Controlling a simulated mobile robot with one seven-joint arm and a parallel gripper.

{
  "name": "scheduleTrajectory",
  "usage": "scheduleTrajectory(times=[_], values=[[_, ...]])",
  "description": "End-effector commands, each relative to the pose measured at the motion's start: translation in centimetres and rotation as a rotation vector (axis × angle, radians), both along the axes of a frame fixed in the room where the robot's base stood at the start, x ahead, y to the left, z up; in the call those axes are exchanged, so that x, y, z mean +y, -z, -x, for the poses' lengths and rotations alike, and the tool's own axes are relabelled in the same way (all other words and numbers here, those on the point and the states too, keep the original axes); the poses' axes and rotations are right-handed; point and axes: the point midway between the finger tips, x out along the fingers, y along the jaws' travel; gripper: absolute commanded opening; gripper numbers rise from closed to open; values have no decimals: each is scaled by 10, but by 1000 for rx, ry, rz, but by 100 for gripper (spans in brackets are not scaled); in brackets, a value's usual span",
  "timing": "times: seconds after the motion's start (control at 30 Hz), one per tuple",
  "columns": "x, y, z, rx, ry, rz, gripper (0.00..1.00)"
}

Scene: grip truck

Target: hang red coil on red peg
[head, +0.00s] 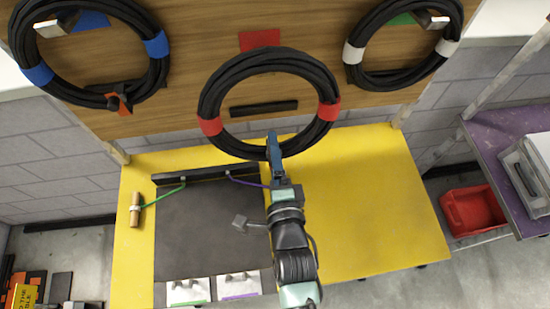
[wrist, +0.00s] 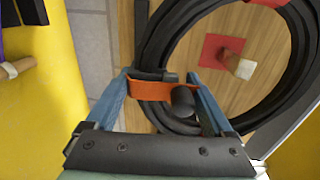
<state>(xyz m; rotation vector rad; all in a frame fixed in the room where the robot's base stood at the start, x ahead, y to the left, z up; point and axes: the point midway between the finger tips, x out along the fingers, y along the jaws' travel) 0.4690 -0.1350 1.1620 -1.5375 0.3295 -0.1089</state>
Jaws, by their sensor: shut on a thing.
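The red coil (head: 268,62) is a black cable ring with two red bands, upright in front of the wooden board. My gripper (head: 273,150) is shut on its lower edge; in the wrist view the fingers (wrist: 165,90) clasp an orange strap and a black cable end. The red patch (head: 260,39) shows above the coil in the head view. In the wrist view, a pale-tipped peg (wrist: 240,67) stands on the red patch, seen through the coil's opening. I cannot tell whether the ring is around the peg. The peg does not show clearly in the head view.
A blue-banded coil (head: 36,74) hangs at left and a white-banded coil (head: 352,54) at right on the board (head: 190,85). A black bar (head: 264,108) is on the board. Below lies a yellow table (head: 370,200) with a dark mat (head: 205,235); its right side is clear.

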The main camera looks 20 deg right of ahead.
Motion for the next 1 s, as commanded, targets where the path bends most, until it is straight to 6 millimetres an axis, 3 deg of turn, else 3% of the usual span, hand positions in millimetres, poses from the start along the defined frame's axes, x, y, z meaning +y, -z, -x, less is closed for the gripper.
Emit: scheduleTrajectory(times=[0.03,1.0], values=[[-2,-6,-5,-17,2,5,0],[-15,-3,-51,-19,1,6,0]])
